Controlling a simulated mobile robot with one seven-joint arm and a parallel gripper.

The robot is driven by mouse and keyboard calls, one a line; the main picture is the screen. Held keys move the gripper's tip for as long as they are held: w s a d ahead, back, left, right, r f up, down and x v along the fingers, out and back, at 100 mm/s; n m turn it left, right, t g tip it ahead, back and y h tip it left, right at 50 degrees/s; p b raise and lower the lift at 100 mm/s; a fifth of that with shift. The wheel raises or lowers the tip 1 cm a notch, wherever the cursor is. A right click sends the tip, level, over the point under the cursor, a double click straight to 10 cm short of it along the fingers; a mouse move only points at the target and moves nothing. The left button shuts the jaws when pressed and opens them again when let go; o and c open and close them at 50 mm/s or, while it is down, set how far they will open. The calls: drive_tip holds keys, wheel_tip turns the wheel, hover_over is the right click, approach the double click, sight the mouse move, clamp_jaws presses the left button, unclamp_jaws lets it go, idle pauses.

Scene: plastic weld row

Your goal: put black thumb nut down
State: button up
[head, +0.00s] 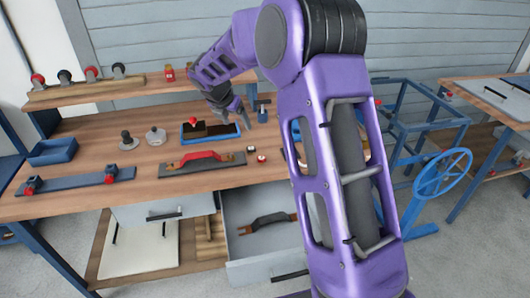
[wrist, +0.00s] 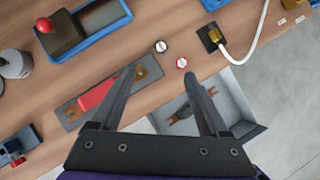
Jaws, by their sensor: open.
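In the wrist view my gripper (wrist: 161,78) is open, with nothing visible between its fingers. In the head view my gripper (head: 240,115) is over the workbench, by the blue tray. A small round nut with a dark side and a pale top (wrist: 161,46) stands on the wood just beyond the fingertips; it looks like the black thumb nut. In the head view it is a small dark spot (head: 251,149) on the bench. A red nut (wrist: 181,63) stands close beside it, apart from it. I cannot tell the gripper's exact height above them.
A grey plate with a red handle (head: 200,158) lies left of the nuts. A blue tray (head: 212,140) is behind it. Below the bench edge a drawer (head: 255,236) is open, holding a dark tool. A cable with a black base (wrist: 210,37) is to the right.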

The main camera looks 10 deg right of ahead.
drive_tip(key=b, duration=0.2)
hover_over(251, 150)
drive_tip(key=s+a, duration=0.2)
wheel_tip(251, 150, down, 10)
drive_tip(key=shift+a+f, duration=0.1)
drive_tip(key=shift+f, duration=0.1)
drive_tip(key=shift+x, duration=3)
drive_tip(key=shift+c, duration=0.2)
clamp_jaws()
